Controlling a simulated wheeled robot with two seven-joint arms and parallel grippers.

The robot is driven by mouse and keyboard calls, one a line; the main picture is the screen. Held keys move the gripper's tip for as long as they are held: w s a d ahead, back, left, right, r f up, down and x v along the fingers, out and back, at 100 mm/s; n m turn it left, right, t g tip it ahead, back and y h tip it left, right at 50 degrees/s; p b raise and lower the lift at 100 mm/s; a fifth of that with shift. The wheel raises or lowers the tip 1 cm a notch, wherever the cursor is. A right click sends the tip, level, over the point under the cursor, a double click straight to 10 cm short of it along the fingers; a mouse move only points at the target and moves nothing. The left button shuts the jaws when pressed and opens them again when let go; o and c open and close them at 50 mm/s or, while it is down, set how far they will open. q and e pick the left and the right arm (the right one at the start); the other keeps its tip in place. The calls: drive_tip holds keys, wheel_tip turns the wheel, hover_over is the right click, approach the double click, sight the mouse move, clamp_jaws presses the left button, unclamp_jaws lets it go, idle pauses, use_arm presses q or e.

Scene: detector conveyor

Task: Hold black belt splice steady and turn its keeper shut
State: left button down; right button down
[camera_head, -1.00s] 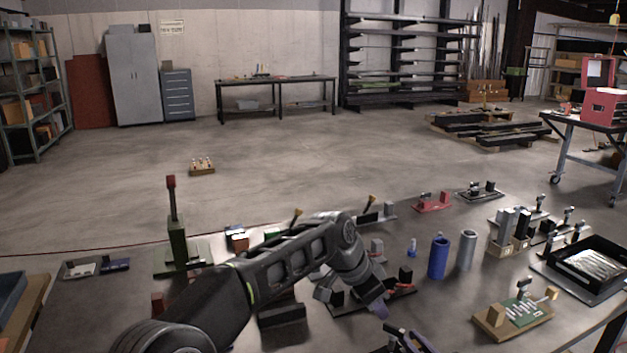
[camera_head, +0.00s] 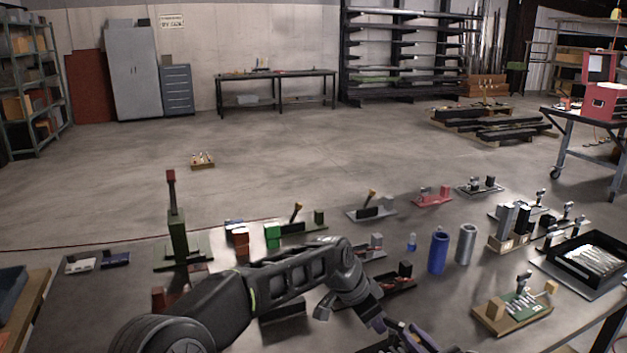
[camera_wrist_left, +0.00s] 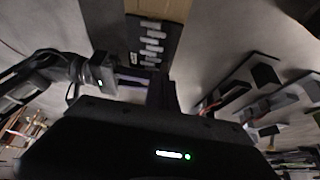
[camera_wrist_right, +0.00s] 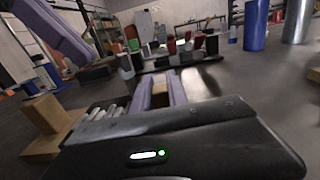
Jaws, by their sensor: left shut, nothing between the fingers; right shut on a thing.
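The black belt splice shows in the left wrist view as a dark strip with silver rows (camera_wrist_left: 152,42) on a tan base. In the right wrist view its silver rows (camera_wrist_right: 108,115) and a tan block (camera_wrist_right: 45,114) show at the left. My right gripper (camera_wrist_right: 165,88) is shut on a small tan part there; I cannot tell whether it is the keeper. It shows at the bottom of the head view (camera_head: 415,338). My left gripper (camera_head: 378,322) is shut and empty, just left of it. Its purple finger also shows in the right wrist view (camera_wrist_right: 58,32).
A similar green splice on a wooden base (camera_head: 515,310) stands to the right, with a black tray (camera_head: 580,268) beyond. A blue cylinder (camera_head: 438,253) and a silver cylinder (camera_head: 466,246) stand behind the grippers. Several small fixtures crowd the table behind my left arm.

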use_arm(q)
drive_tip(key=shift+f, duration=0.5)
drive_tip(key=shift+w+d, duration=0.35)
drive_tip(key=shift+d, duration=0.15)
idle(0.9)
drive_tip(key=shift+w+a, duration=0.3)
drive_tip(key=shift+w, duration=0.4)
idle(0.5)
drive_tip(key=shift+a, duration=0.15)
drive_tip(key=shift+a, duration=0.25)
idle(0.4)
wheel_tip(320, 180, up, 6)
idle(0.5)
drive_tip(key=shift+s, duration=0.1)
